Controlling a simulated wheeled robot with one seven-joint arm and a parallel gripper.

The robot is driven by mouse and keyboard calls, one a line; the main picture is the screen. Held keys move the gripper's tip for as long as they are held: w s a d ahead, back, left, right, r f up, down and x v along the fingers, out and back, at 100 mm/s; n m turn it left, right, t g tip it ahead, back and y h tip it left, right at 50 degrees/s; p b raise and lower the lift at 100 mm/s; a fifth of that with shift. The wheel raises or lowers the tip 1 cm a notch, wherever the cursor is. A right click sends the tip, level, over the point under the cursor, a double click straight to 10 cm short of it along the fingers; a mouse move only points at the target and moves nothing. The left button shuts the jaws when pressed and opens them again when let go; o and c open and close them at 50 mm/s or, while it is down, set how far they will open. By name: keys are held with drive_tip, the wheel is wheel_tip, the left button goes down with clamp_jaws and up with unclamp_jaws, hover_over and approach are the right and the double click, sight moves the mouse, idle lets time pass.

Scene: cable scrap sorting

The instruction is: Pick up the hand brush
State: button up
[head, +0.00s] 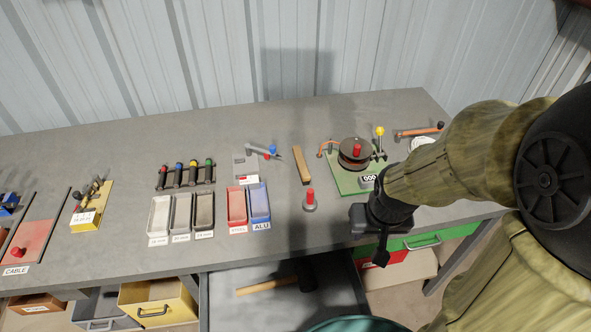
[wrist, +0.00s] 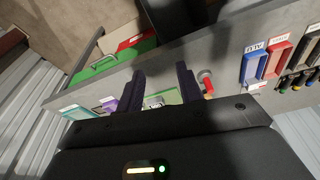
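The likely hand brush is a long brown wooden piece (head: 301,165) lying on the grey bench, left of the green board with the reel; its bristles cannot be made out. I cannot pick it out in the wrist view. My gripper (head: 381,258) hangs at the bench's front edge, right of and nearer than the brush, well apart from it. In the wrist view my gripper (wrist: 160,78) has its two dark fingers spread, with nothing held between them.
A red-knobbed post (head: 310,201) stands just in front of the brush. The green board (head: 345,185) with its reel is to its right. Red (head: 237,207) and blue (head: 259,203) bins stand to its left. An open drawer below holds a hammer (head: 268,286).

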drive_tip(key=o, duration=0.3)
drive_tip(key=w+a+n+b, duration=0.1)
drive_tip(key=w+a, duration=0.3)
drive_tip(key=w, duration=0.6)
drive_tip(key=w+a+t+b, duration=0.1)
drive_tip(key=w+a, duration=0.3)
drive_tip(key=w, duration=0.6)
drive_tip(key=w+a+n+y+b, duration=0.1)
drive_tip(key=w+a, duration=0.3)
drive_tip(key=w, duration=0.5)
drive_tip(key=shift+w+a+n+t+b, duration=0.3)
drive_tip(key=shift+w+b, duration=0.1)
drive_tip(key=shift+b, duration=0.25)
drive_tip(key=shift+w+f, duration=0.1)
drive_tip(key=p, duration=0.2)
approach(302, 164)
drive_tip(key=x, duration=0.4)
drive_tip(key=shift+w+d+f, duration=0.1)
drive_tip(key=shift+w+f, duration=0.05)
drive_tip(key=shift+f, duration=0.2)
drive_tip(key=shift+w+f, duration=0.1)
drive_tip(key=shift+f, duration=0.2)
